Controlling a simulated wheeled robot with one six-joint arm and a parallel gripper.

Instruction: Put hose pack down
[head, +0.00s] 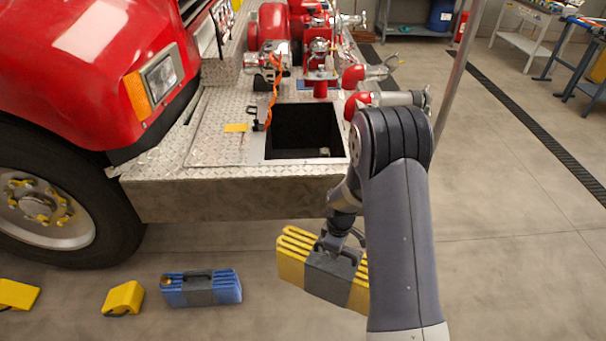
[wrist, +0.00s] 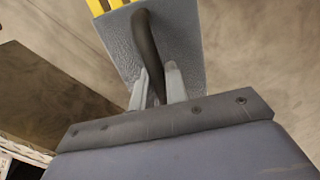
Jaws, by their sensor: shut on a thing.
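A yellow hose pack (head: 294,262) with a dark grey band and handle hangs from my gripper (head: 340,245), in front of the truck bumper in the head view. In the wrist view, the fingers of my gripper (wrist: 160,85) close around the black handle of the pack, whose grey band (wrist: 185,50) and yellow ribs show at the top. The pack appears held above the floor, slightly tilted; its right end is hidden behind my arm. A blue hose pack (head: 202,288) with a grey band lies on the floor to the left.
The red truck's diamond-plate bumper (head: 220,190) has an open, dark, empty-looking well (head: 303,131). Yellow wheel chocks (head: 123,298) lie on the floor near the front tyre (head: 85,190). A grey pole (head: 457,70) stands behind my arm. Floor at right is clear.

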